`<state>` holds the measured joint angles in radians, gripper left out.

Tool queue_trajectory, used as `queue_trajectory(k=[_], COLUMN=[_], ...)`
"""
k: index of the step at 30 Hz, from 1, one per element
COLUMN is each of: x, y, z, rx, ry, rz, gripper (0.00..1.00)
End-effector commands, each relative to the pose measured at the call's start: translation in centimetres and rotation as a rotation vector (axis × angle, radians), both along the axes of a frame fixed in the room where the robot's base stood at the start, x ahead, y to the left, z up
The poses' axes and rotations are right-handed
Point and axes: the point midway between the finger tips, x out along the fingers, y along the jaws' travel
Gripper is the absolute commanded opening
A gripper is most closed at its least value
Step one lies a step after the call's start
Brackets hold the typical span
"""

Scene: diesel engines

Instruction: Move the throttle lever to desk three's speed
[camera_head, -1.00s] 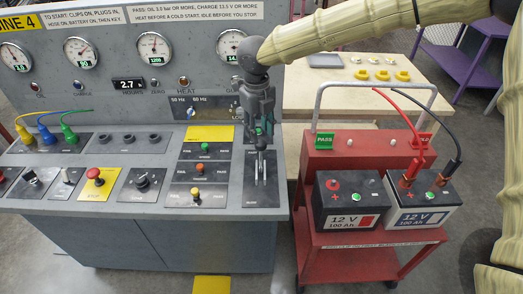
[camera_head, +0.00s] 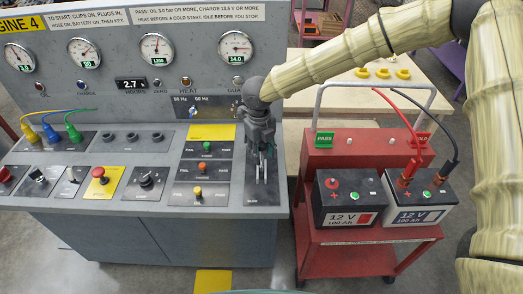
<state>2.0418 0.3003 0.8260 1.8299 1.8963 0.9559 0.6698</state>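The throttle lever (camera_head: 262,158) stands in a slotted panel (camera_head: 263,195) at the right end of the grey engine desk, labelled ENGINE 4. My gripper (camera_head: 262,152) is right over the lever, pointing down, with its fingers around or just in front of the lever's top. The fingers hide most of the lever, so I cannot tell whether they are shut on it. The speed gauge (camera_head: 156,48) has a small green readout that seems to be about 1200, too small to read surely. Desk three and its gauges are not in view.
Knobs and buttons sit left of the lever, including a green knob (camera_head: 206,146) and a red emergency button (camera_head: 98,172). A red cart (camera_head: 365,262) with two batteries stands close on the right. A pale table (camera_head: 420,105) with yellow parts is behind.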

Motion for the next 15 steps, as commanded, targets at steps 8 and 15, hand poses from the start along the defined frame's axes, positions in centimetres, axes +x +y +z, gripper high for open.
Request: queue_trajectory(k=[8,15], x=[0.0,0.05], y=[0.02,0.06], z=[0.04,0.24], rx=[0.0,0.001], ry=[0.0,-0.002], rz=[0.0,0.0], gripper=[0.0,0.0])
